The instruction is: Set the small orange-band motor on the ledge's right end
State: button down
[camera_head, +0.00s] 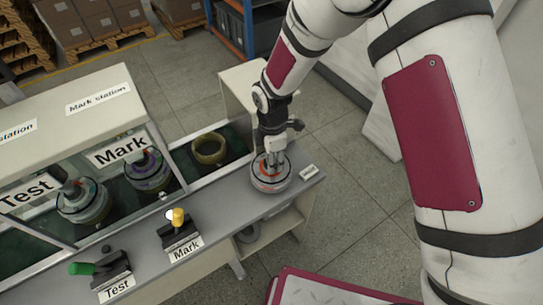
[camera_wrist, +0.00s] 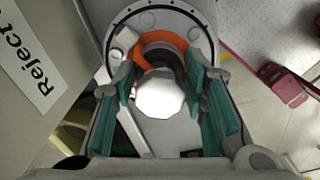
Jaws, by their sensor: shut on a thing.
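The orange-band motor (camera_head: 270,183) is a grey round disc with an orange ring around its hub. In the head view it is at the right end of the grey ledge (camera_head: 225,200), left of a small white label (camera_head: 309,171). My gripper (camera_head: 271,155) is above it, shut on its central shaft. In the wrist view the motor (camera_wrist: 201,14) fills the top, with the pale shaft end between the teal finger pads of my gripper (camera_wrist: 165,82). Whether its underside touches the ledge, I cannot tell.
A "Reject" label (camera_wrist: 30,68) lies beside the motor in the wrist view. Two other motors (camera_head: 84,203) (camera_head: 148,172) stand behind the ledge under the station hood. An olive ring (camera_head: 209,149) lies behind too. Green (camera_head: 82,268) and yellow (camera_head: 178,217) handled switches stand along the ledge.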

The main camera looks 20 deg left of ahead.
jog(key=shift+f, duration=0.65)
jog(key=shift+f, duration=0.15)
jog(key=c, duration=1)
grip_release()
notch_tip(320, 180, up, 12)
jog(key=shift+r+b, duration=0.1)
jog(key=shift+b, duration=0.95)
